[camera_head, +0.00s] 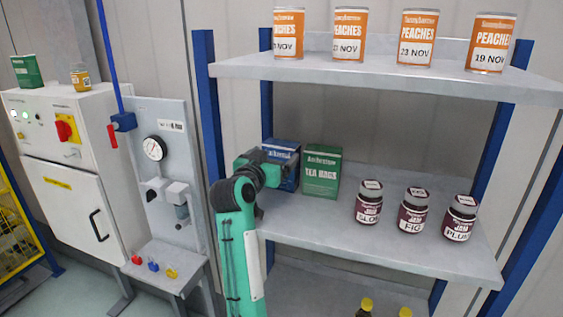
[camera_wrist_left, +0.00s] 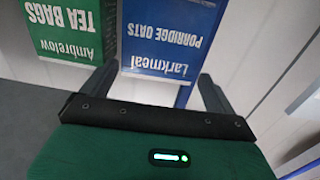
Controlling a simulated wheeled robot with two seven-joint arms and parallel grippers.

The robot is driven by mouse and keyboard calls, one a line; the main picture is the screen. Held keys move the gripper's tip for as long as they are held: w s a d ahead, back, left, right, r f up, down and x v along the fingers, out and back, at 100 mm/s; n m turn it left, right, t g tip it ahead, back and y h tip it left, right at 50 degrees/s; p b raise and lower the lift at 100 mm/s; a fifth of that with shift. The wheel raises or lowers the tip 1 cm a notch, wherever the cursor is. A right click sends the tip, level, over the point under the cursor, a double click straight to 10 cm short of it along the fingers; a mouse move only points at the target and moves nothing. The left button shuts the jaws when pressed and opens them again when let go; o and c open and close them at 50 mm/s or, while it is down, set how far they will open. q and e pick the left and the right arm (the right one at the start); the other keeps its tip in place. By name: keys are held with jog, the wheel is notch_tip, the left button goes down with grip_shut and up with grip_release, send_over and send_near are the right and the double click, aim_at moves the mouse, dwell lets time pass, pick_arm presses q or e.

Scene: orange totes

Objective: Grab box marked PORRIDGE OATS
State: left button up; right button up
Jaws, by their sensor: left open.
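The blue box marked PORRIDGE OATS (camera_head: 285,153) stands on the middle shelf, partly hidden behind my left arm and gripper in the head view. In the left wrist view the blue PORRIDGE OATS box (camera_wrist_left: 165,40) appears upside down, between the fingers and a little beyond them. My left gripper (camera_wrist_left: 158,88) is open, with one finger on each side of the box's near end. I cannot tell whether the fingers touch it. In the head view the left gripper (camera_head: 270,170) is in front of the box. My right gripper is not in view.
A green TEA BAGS box (camera_head: 321,172) stands just right of the blue box, close to one finger. Three jam jars (camera_head: 413,211) stand further right on the middle shelf (camera_head: 350,240). Several PEACHES cans (camera_head: 417,38) stand on the top shelf. A blue post (camera_head: 207,100) rises at the left.

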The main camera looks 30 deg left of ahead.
aim_at(278, 151)
pick_arm(q)
jog(key=shift+w+r+p, duration=0.3)
jog(key=shift+w+p, duration=0.3)
jog(key=shift+w, duration=0.15)
jog(key=w+p, duration=0.2)
jog(key=w, duration=0.1)
jog(key=shift+w+a+f, duration=0.1)
jog(key=shift+a, duration=0.25)
jog(key=shift+w, duration=0.3)
jog(key=shift+a+f, duration=0.1)
jog(key=shift+f, duration=0.05)
jog(key=c, duration=1)
jog(key=shift+c, duration=0.7)
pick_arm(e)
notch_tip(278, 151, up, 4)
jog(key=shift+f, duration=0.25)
